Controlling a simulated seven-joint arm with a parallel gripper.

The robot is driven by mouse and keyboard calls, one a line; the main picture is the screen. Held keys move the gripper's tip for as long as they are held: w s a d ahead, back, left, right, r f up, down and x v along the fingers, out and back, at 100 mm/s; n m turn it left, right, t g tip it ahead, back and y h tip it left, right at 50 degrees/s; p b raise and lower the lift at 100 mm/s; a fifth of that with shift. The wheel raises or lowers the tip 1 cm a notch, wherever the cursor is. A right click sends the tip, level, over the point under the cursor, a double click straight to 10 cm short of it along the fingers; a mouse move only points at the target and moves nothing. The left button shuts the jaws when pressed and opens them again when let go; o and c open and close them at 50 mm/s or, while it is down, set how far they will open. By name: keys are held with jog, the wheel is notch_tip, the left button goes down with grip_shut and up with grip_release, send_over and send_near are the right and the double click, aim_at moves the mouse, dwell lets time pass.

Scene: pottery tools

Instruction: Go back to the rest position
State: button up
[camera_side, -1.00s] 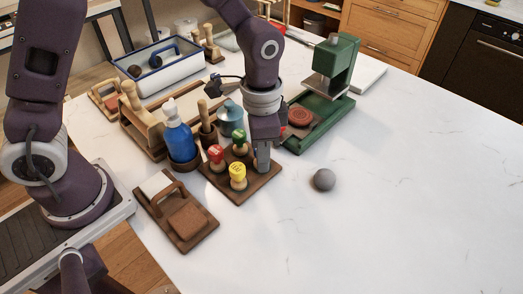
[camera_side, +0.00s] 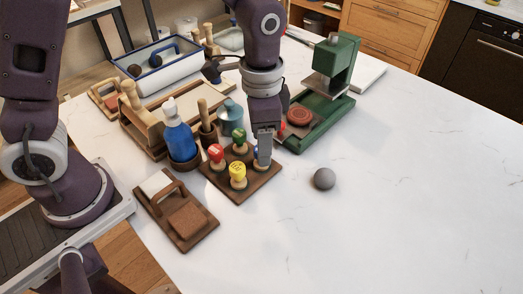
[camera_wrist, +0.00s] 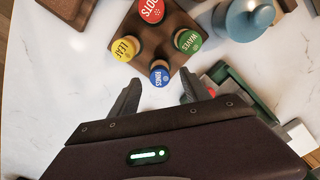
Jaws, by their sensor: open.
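My gripper (camera_side: 264,158) is open and empty, above the right part of the wooden stamp stand (camera_side: 222,190). In the wrist view its two fingers (camera_wrist: 158,88) are spread, with the blue-topped RINGS stamp (camera_wrist: 159,74) just beyond and between the tips. That stamp stands in the stand, mostly hidden behind the fingers in the side view. The red DOTS stamp (camera_side: 216,152), yellow LEAF stamp (camera_side: 238,171) and green WAVES stamp (camera_side: 239,135) also stand there. I cannot tell the exact gap between fingers and stamp.
The table's right side is clear.

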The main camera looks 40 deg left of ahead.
jog(key=r, duration=0.3)
jog(key=a+r, duration=0.1)
jog(key=r, duration=0.1)
jog(key=shift+s, duration=0.3)
jog(key=s+a+r+n+t, duration=0.2)
jog(key=s+a+r, duration=0.3)
jog(key=s, duration=0.3)
jog(key=s+a+r+n+t, duration=0.3)
jog(key=s+a+r+n, duration=0.2)
jog(key=s, duration=0.3)
jog(key=shift+s+n+t, duration=0.2)
jog(key=shift+n+t, duration=0.1)
